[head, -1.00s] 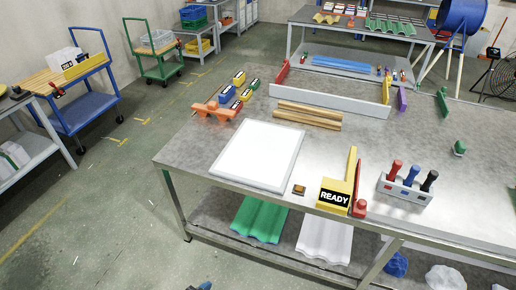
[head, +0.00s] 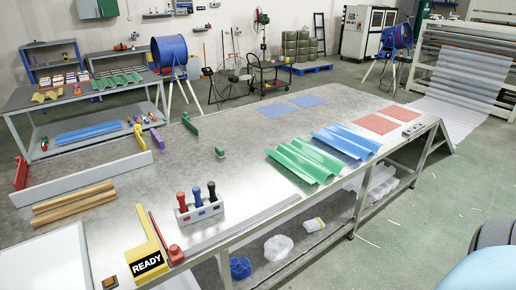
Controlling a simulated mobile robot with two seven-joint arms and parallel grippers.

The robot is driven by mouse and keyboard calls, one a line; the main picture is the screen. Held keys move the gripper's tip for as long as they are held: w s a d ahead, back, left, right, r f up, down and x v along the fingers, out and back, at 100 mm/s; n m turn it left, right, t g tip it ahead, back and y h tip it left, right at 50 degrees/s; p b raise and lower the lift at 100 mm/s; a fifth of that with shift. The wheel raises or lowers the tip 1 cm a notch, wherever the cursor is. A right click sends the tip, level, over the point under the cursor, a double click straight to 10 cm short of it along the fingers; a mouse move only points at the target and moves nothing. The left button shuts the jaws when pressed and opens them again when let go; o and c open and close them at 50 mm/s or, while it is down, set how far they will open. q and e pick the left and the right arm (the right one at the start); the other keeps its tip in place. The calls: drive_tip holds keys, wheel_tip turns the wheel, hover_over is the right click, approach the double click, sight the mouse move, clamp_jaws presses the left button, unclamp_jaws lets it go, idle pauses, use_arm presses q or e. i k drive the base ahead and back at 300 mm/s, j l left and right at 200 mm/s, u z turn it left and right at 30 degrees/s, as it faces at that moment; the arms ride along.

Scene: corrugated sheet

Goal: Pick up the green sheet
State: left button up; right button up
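A green corrugated sheet (head: 305,160) lies flat on the right part of the steel table (head: 245,150), near its front edge. A blue corrugated sheet (head: 346,140) lies just to its right, close beside it. Smaller green corrugated pieces (head: 118,79) lie on another table at the back left. Neither of my grippers is in view.
Red flat sheets (head: 376,124) and blue flat sheets (head: 273,110) lie behind and right of the green sheet. A rack of screwdrivers (head: 199,208), a yellow READY block (head: 148,262) and a small green object (head: 220,152) stand to the left. The table between is bare.

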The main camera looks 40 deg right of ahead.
sight(313, 164)
drive_tip(key=z, duration=1.65)
drive_tip(key=i+l+u, duration=0.2)
drive_tip(key=i+l, duration=0.5)
drive_tip(key=i+l+u, duration=0.25)
drive_tip(key=i+l, duration=0.4)
drive_tip(key=l, duration=0.15)
drive_tip(key=i+l+u, duration=0.1)
drive_tip(key=i+l, duration=0.3)
drive_tip(key=i+l+u, duration=0.15)
drive_tip(key=i+l, duration=0.25)
drive_tip(key=l, duration=0.2)
drive_tip(key=i+l, duration=0.15)
drive_tip(key=i, duration=0.35)
drive_tip(key=u, duration=0.05)
